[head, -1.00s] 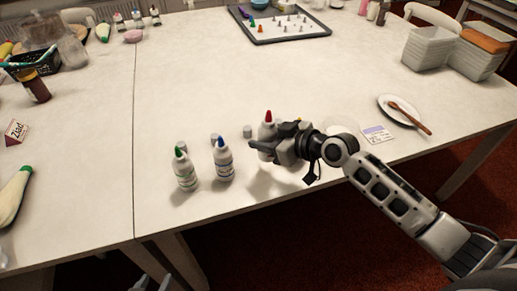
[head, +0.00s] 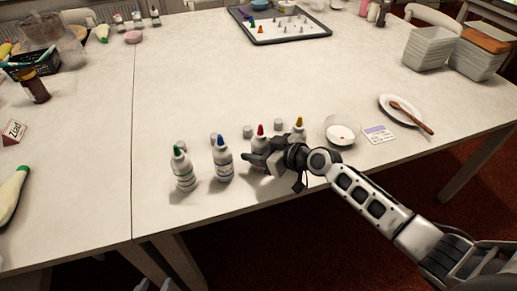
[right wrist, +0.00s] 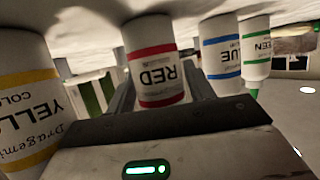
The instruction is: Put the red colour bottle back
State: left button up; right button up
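The red colour bottle (head: 259,143), white with a red tip, stands upright in the row between the blue-tipped bottle (head: 222,162) and the yellow-tipped bottle (head: 298,133). The green-tipped bottle (head: 183,172) is at the row's left end. My right gripper (head: 254,160) is low at the red bottle. In the right wrist view the bottle, with its RED label (right wrist: 157,73), sits closely between the fingers, which look shut on it. The bottle's base seems to be at the table top. My left gripper (head: 156,286) shows only two separated tips at the bottom edge.
Several small grey pots (head: 247,131) stand just behind the bottles. A glass dish (head: 340,134), a card (head: 378,134) and a plate (head: 395,102) with a wooden spoon lie to the right. The middle of the white table (head: 220,80) is clear.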

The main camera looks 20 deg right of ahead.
jog(key=shift+o, duration=0.5)
jog(key=shift+d+r, duration=0.1)
jog(key=shift+r, duration=0.15)
jog(key=v, duration=1.1)
jog(key=s+a+f+m+h, duration=0.2)
jog(key=s+f, duration=0.3)
jog(key=s, duration=0.3)
jog(key=s+a+f+m+h, duration=0.2)
jog(key=s+a+f, duration=0.2)
jog(key=s+f, duration=0.2)
jog(key=s, duration=0.2)
jog(key=shift+s+a+m+h, duration=0.25)
jog(key=shift+a+m+h, duration=0.05)
jog(key=shift+a+h, duration=0.1)
jog(key=shift+f, duration=0.1)
